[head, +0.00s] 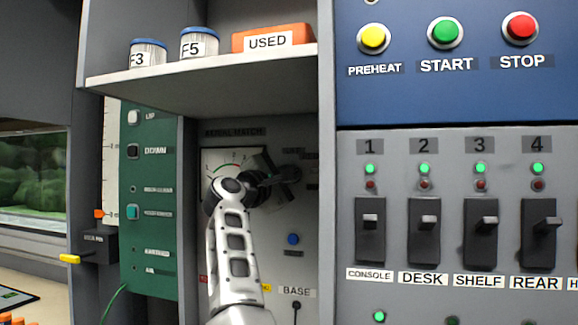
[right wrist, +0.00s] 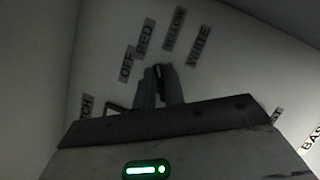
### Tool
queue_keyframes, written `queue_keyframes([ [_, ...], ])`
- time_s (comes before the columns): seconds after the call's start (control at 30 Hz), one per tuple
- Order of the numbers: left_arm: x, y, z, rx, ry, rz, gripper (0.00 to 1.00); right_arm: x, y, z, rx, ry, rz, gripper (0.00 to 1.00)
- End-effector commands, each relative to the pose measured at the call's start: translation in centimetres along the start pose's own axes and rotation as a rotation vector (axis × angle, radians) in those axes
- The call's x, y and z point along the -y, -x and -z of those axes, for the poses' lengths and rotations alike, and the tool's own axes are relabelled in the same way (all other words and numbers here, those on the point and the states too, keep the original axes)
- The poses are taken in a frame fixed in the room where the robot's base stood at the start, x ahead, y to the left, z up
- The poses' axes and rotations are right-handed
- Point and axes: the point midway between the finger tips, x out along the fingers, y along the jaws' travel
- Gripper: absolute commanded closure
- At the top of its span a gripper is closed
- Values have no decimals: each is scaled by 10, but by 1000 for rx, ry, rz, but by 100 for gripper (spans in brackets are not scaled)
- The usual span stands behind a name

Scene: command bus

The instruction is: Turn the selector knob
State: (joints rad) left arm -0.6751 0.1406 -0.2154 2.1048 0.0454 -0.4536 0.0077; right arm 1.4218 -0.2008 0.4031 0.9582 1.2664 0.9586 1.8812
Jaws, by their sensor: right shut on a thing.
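The selector knob (right wrist: 161,78) is a small dark piece in the right wrist view, with the labels OFF, RED, YELLOW and WHITE fanned around it. My right gripper (right wrist: 160,88) is shut on it, one finger on each side. In the head view my right arm reaches up into the grey recess, and the right gripper (head: 274,178) is at the knob on the back panel. The arm and gripper hide most of the knob there, so its exact setting is hard to read. My left gripper is not in view.
A dial gauge (head: 228,160) sits just left of the gripper, partly covered by my arm. A shelf (head: 205,78) with two jars and an orange USED box (head: 272,38) overhangs the recess. A blue button (head: 293,239) is below. The switch panel (head: 455,145) stands to the right.

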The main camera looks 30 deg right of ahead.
Motion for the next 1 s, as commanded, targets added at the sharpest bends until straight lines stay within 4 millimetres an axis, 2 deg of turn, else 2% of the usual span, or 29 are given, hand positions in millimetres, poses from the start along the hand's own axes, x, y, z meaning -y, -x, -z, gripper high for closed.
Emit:
queue_keyframes([
  [0.33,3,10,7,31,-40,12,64,-2,0,0,-4,-304,129,100],
  [1.0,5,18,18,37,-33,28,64,1,1,2,-5,-852,354,100],
])
